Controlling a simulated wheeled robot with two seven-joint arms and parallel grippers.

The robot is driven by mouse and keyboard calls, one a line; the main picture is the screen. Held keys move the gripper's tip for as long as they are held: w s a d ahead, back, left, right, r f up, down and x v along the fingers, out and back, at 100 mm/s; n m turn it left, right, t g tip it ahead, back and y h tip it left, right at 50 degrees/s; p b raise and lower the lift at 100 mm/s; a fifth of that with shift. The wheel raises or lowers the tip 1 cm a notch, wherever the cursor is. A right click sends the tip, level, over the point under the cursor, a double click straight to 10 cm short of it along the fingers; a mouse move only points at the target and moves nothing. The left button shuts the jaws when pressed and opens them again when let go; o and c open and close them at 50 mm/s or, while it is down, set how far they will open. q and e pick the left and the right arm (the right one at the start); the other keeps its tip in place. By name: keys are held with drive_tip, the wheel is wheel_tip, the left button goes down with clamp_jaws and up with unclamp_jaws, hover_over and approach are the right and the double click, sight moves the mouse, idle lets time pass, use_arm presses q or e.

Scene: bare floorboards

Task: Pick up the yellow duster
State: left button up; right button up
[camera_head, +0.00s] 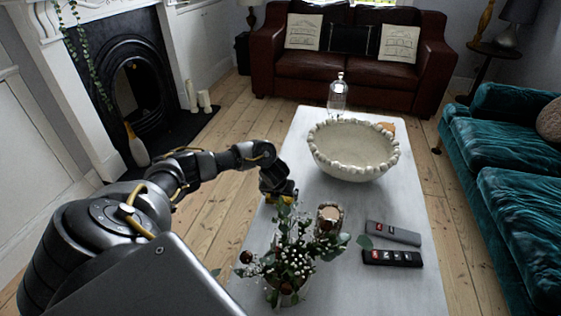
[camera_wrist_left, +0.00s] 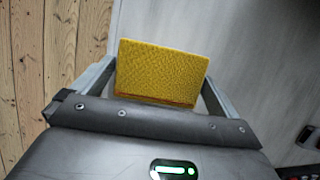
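The yellow duster (camera_wrist_left: 160,70) shows in the left wrist view as a textured block between the two fingers of my left gripper (camera_wrist_left: 160,88). The fingers are far apart, one at each side of it, and seem very near or touching its edges. Whether they press on it I cannot tell. In the head view my left gripper (camera_head: 280,197) is low at the left edge of the white table, behind the plant. Only a little yellow of the duster shows there. My right gripper is not in view.
The long table (camera_head: 307,140) holds a vase of flowers (camera_head: 290,255), a candle jar (camera_head: 329,217), two remotes (camera_head: 393,245), a large beaded bowl (camera_head: 352,155) and a glass bottle (camera_head: 338,97). A teal sofa (camera_head: 510,170) stands right; bare floorboards lie left.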

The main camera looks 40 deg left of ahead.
use_arm(q)
drive_tip(key=c, duration=0.5)
drive_tip(key=shift+r, duration=0.55)
drive_tip(key=r, duration=0.1)
drive_tip(key=r+p, duration=0.1)
drive_tip(key=r, duration=0.1)
drive_tip(key=shift+s+a+r+p, duration=0.1)
drive_tip(key=shift+s+a+p, duration=0.1)
drive_tip(key=shift+p, duration=0.1)
drive_tip(key=s+a+r, duration=0.1)
drive_tip(key=s+r, duration=0.2)
drive_tip(key=s, duration=0.1)
drive_tip(key=s+a+r+p, duration=0.1)
drive_tip(key=s+a+r, duration=0.1)
drive_tip(key=s+r, duration=0.1)
drive_tip(key=s+a+r+p, duration=0.1)
drive_tip(key=s+r, duration=0.1)
drive_tip(key=s, duration=0.3)
drive_tip(key=shift+s+a+r, duration=0.2)
drive_tip(key=shift+s+r, duration=0.15)
drive_tip(key=shift+r, duration=0.05)
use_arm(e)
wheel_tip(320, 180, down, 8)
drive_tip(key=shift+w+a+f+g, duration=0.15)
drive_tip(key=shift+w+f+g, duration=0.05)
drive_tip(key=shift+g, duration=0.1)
